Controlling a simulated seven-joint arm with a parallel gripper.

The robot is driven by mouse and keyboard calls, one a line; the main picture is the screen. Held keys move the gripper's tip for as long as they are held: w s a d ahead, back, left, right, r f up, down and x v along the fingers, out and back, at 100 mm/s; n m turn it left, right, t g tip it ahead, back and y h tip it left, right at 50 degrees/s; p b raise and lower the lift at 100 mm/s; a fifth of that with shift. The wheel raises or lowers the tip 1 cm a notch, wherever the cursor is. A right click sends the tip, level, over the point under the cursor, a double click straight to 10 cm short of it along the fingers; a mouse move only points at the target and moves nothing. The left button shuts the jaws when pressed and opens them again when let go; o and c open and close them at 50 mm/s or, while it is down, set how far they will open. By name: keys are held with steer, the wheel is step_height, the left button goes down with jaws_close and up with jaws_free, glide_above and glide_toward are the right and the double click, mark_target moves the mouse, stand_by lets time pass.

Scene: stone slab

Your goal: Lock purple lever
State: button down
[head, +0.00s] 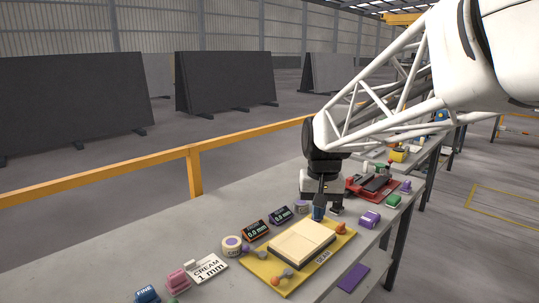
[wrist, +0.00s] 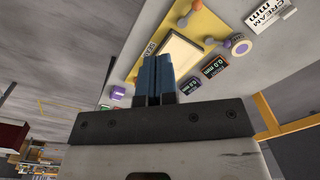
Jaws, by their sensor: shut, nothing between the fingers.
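A yellow board (head: 262,277) holding a cream slab (head: 301,243) lies on the grey bench. A small purple knob (head: 246,249), which looks like the purple lever's end, is at the board's left corner; it also shows in the wrist view (wrist: 210,41). Whether it is locked cannot be told. An orange knob (head: 275,281) and a grey knob (head: 288,272) are at the near corner. Another orange knob (head: 341,228) is at the right. My gripper (head: 318,214), with blue fingers, points down by the board's far corner, shut and empty, apart from the purple knob. Its fingers fill the middle of the wrist view (wrist: 155,76).
Two digital displays (head: 256,232) and a round dial (head: 232,246) stand left of the board. A red device (head: 371,188) and a purple block (head: 369,219) are to the right. A CREAM 1 mm sign (head: 208,269) lies at front left. The bench's far left is bare.

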steer(key=s+d+f, duration=0.1)
steer(key=s+d, duration=0.1)
steer(key=s, duration=0.6)
steer(key=s+d+f+t, duration=0.1)
steer(key=s+d+f, duration=0.1)
steer(key=s, duration=0.7)
steer(key=s+d+f+t, duration=0.1)
steer(key=s+d, duration=0.2)
steer(key=s, duration=0.5)
steer(key=shift+s+f+h, duration=0.25)
steer(key=shift+f+h, duration=0.05)
steer(key=shift+f, duration=0.1)
